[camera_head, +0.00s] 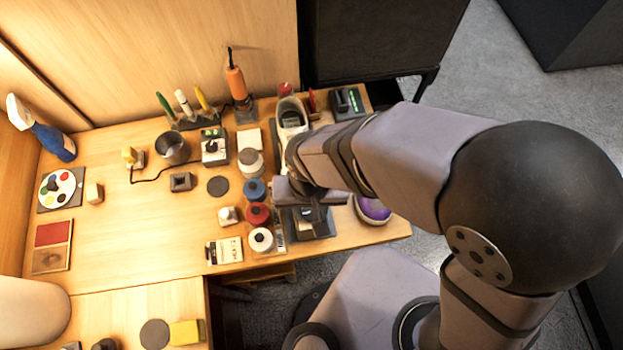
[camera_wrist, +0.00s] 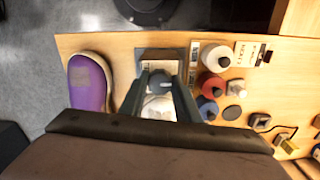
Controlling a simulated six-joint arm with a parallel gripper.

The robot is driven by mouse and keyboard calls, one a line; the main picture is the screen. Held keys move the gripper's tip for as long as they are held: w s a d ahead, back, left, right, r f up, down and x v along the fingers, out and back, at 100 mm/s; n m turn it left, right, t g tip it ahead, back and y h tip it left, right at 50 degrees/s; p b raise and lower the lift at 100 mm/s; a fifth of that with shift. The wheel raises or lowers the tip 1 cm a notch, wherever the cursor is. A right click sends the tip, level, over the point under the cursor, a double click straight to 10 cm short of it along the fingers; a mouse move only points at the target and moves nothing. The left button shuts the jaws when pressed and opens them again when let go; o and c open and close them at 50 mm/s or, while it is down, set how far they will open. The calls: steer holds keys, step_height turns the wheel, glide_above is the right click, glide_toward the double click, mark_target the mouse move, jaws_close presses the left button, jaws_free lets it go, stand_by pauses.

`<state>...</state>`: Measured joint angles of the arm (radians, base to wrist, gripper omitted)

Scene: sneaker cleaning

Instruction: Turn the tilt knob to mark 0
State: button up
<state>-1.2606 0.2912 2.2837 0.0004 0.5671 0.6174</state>
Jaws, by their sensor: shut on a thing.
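My gripper (camera_wrist: 163,75) points down over the dark stand (camera_head: 322,224) at the right end of the bench. In the wrist view its two dark fingers stand on either side of a small grey part, which looks like the tilt knob (camera_wrist: 165,85), and they are shut on it. The knob's marks and pointer are too small to read. A white sneaker (camera_head: 291,115) sits behind my gripper in the head view, partly hidden by my arm. A white shape (camera_wrist: 158,107) shows between the fingers in the wrist view.
Bottles with white (camera_head: 261,240), red (camera_head: 257,214) and blue (camera_head: 254,190) parts stand close left of the gripper. A purple-topped object (camera_head: 372,209) lies close right, near the bench edge. A cup (camera_head: 173,148) stands farther left. Bare bench lies at left centre.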

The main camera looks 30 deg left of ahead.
steer(key=o, duration=0.8)
steer(key=shift+r+p, duration=2.45)
steer(key=shift+r, duration=0.1)
